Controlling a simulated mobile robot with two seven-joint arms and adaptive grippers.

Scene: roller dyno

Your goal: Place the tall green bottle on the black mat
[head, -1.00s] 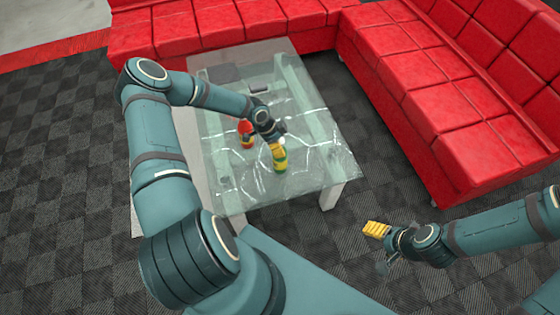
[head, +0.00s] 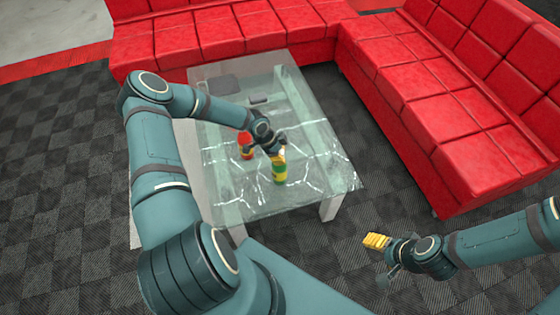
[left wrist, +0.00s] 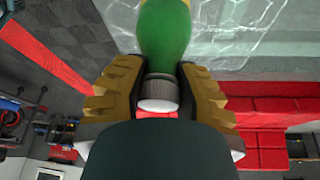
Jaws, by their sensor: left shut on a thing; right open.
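The tall green bottle (head: 279,170) with a yellow and red label is near the close end of the glass table, upright or nearly so. My left gripper (head: 277,151) is shut on its upper part. In the left wrist view, the green bottle (left wrist: 165,28) has its neck and grey-white cap between the yellow finger pads. I cannot tell whether its base touches the glass. A flat dark patch, apparently the black mat (head: 223,85), lies at the table's far left. My right gripper (head: 380,256) is open and empty, off the table at lower right.
A red bottle (head: 245,146) stands on the glass table (head: 235,198), just left of my left gripper. A small dark object (head: 259,99) lies right of the mat. Red sofas (head: 445,110) line the back and right. The glass between bottles and mat looks clear.

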